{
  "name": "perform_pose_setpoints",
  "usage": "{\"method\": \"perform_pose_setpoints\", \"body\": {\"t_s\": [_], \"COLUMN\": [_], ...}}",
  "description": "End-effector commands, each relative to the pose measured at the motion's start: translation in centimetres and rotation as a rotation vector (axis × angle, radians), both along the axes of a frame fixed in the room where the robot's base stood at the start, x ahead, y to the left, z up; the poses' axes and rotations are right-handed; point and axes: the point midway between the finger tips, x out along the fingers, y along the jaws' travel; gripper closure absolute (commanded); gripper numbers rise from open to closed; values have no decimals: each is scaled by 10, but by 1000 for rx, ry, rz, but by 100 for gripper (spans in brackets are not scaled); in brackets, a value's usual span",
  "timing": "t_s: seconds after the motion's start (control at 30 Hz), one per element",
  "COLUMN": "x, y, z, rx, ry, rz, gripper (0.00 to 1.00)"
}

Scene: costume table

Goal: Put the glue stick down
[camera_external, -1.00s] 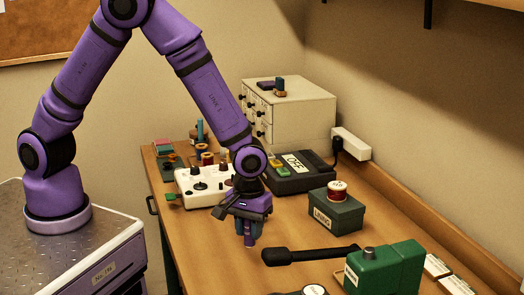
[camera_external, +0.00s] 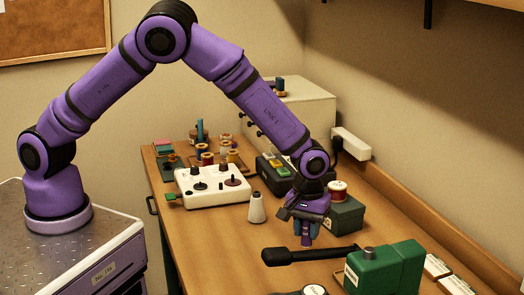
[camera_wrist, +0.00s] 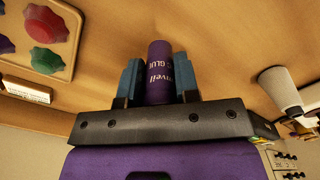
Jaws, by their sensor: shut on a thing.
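The glue stick is a purple cylinder with white lettering (camera_wrist: 159,62), seen in the wrist view between two blue-grey fingers. My gripper (camera_external: 305,232) is shut on it. In the external view the gripper points down over the wooden table (camera_external: 225,250), in front of a dark green box (camera_external: 346,217) and behind a black handle-like tool (camera_external: 310,255). The glue stick is mostly hidden by the fingers there. I cannot tell whether its lower end touches the table.
A white cone (camera_external: 257,208) stands left of my gripper; a white panel with knobs (camera_external: 213,187) lies farther left. A green machine (camera_external: 385,268) stands at front right. A grey drawer cabinet (camera_external: 310,110) is at the back. The front left of the table is clear.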

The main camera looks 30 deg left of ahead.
Motion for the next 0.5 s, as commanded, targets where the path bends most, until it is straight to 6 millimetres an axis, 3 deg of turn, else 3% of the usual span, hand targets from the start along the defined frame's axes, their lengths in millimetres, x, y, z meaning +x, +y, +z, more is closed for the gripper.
{"method": "perform_pose_setpoints", "body": {"t_s": [0.1, 0.33, 0.5], "x": [5, 5, 5], "y": [-7, -6, -7], "z": [-1, -33, -36], "rx": [0, 3, -1], "ry": [-1, 0, -1], "rz": [0, 0, 0], "gripper": [94, 94, 94]}}
